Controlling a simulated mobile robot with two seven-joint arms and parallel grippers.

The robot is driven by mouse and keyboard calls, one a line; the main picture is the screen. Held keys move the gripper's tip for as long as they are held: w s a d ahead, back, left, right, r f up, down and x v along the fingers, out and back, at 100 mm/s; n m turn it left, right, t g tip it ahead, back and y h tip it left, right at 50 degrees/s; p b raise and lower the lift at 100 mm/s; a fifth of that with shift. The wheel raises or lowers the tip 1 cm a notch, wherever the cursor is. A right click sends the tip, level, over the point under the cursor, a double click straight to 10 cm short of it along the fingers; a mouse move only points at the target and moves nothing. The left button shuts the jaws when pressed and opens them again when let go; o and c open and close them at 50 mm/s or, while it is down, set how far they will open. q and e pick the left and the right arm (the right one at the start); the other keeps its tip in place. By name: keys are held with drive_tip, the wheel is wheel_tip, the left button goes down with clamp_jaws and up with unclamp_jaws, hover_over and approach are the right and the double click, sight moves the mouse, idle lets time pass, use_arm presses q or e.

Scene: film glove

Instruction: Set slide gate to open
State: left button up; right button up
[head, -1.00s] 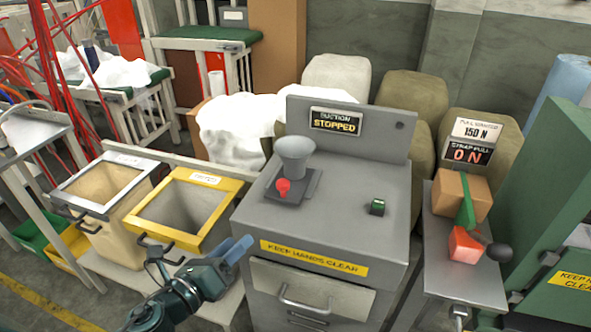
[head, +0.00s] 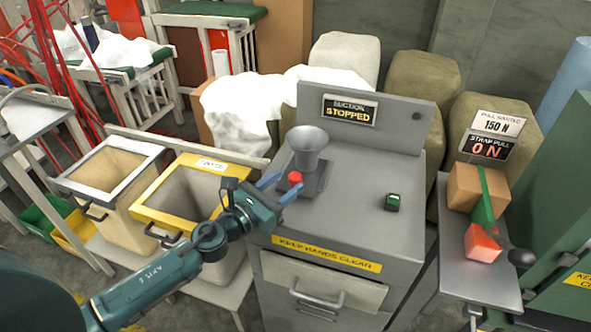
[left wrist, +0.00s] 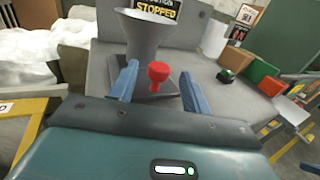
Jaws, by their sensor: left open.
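The slide gate shows as a red knob (head: 295,178) at the foot of a grey funnel (head: 307,146) on a dark base plate (head: 316,180), on top of the grey machine (head: 352,215). My left gripper (head: 280,187) is open beside the knob, its blue fingers pointing at it. In the left wrist view the red knob (left wrist: 158,74) stands between the two open fingers (left wrist: 158,88), with a gap on each side.
The sign (head: 348,109) on the machine's back panel reads "SUCTION STOPPED". A green switch (head: 392,201) sits on the machine top to the right. A yellow-rimmed bin (head: 150,215) stands at the left, under my left arm. A side table (head: 450,270) with a strap device is at the right.

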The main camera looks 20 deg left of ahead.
sight(291, 179)
use_arm(q)
drive_tip(key=shift+x, duration=2.15)
drive_tip(key=shift+c, duration=0.2)
clamp_jaws()
